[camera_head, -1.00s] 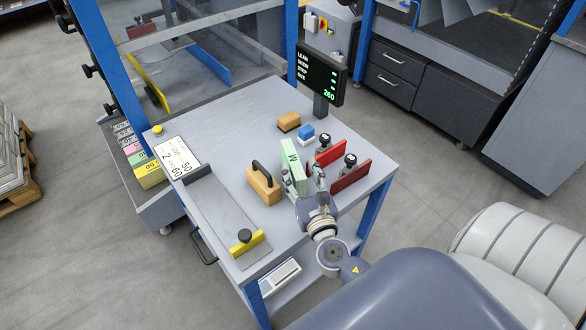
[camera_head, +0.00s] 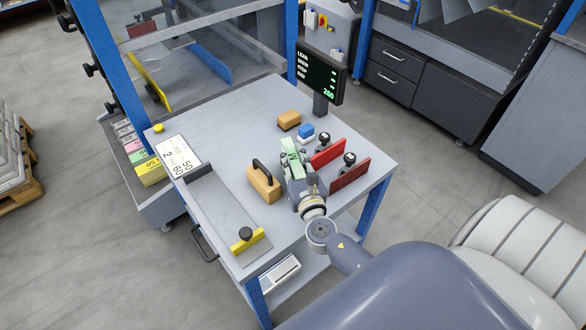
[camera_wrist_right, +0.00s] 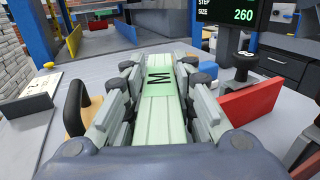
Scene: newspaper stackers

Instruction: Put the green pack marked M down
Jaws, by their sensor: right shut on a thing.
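The green pack marked M (camera_head: 291,163) is in my right gripper (camera_head: 298,176) over the worktable, between the wooden block with a black handle and the red plates. Its M face is turned up. In the right wrist view the pack (camera_wrist_right: 160,108) lies lengthwise between the two sets of fingers of my right gripper (camera_wrist_right: 160,85), which are shut on its sides. The far end of the pack sticks out past the fingertips. I cannot tell whether its underside touches the tabletop (camera_head: 225,140). My left gripper is not in view.
The handled wooden block (camera_head: 263,188) stands close left. Two red plates with black knobs (camera_head: 326,153) (camera_head: 350,176) stand close right. A blue-topped block (camera_head: 301,135) and a wooden block (camera_head: 289,121) lie behind, near the display (camera_head: 320,77). The table's back left is clear.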

